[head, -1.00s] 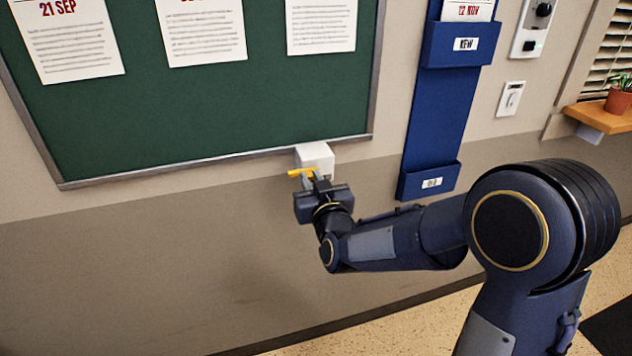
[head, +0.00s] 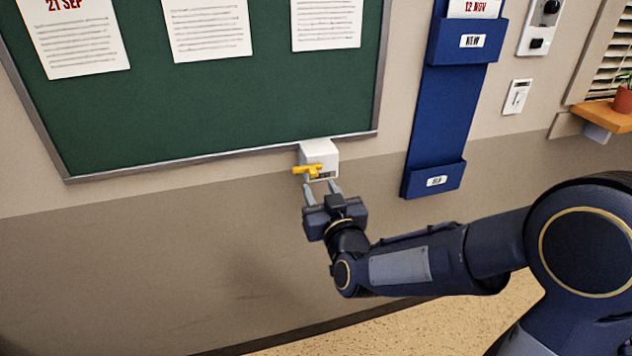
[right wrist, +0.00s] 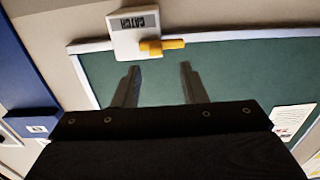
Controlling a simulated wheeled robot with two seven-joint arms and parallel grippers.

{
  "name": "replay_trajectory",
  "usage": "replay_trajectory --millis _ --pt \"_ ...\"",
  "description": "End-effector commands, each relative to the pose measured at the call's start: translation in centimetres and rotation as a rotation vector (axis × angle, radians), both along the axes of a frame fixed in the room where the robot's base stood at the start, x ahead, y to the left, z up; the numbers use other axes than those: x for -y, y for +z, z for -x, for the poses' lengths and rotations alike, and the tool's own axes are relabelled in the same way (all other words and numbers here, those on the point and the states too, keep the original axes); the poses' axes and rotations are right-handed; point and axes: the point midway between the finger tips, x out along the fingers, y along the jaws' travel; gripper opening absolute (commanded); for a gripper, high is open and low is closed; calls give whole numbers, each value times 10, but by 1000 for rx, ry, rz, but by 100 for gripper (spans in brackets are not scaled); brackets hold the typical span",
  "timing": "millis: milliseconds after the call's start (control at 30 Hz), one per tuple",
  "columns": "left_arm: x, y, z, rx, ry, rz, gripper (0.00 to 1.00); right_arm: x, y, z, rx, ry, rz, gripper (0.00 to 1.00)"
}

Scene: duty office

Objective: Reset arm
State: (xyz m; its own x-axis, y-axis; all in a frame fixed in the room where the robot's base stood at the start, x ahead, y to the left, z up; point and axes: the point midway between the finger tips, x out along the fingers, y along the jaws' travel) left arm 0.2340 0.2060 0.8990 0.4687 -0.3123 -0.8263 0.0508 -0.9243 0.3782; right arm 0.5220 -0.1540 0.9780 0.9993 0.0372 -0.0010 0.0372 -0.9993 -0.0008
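My right gripper (head: 322,188) is open and empty just below a white wall box (head: 318,152) with a yellow handle (head: 306,170). The box is fixed at the lower edge of the green board. In the right wrist view, the two fingers (right wrist: 157,85) are spread apart, and the white box (right wrist: 132,38) with its dark label and the yellow handle (right wrist: 162,46) lies beyond the fingertips, apart from them. My left gripper is in neither view.
The green notice board (head: 220,110) with several pinned sheets fills the upper left. A blue wall pocket rack (head: 440,115) hangs to the right. A wooden shelf (head: 605,115) with a potted plant (head: 622,98) is at far right. The wall below the board is bare.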

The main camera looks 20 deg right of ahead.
Motion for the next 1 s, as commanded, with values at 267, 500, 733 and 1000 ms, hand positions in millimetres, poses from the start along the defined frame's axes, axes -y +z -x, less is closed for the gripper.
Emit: replay_trajectory --millis 267,500,733,1000 --pt "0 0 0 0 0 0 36 0 0 26 0 2 1 38" --pt "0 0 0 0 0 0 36 0 0 26 0 1 1 38" --pt "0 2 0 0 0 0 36 2 2 27 -12 4 -11 38" --pt "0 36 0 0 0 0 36 25 17 68 -308 117 -213 38"
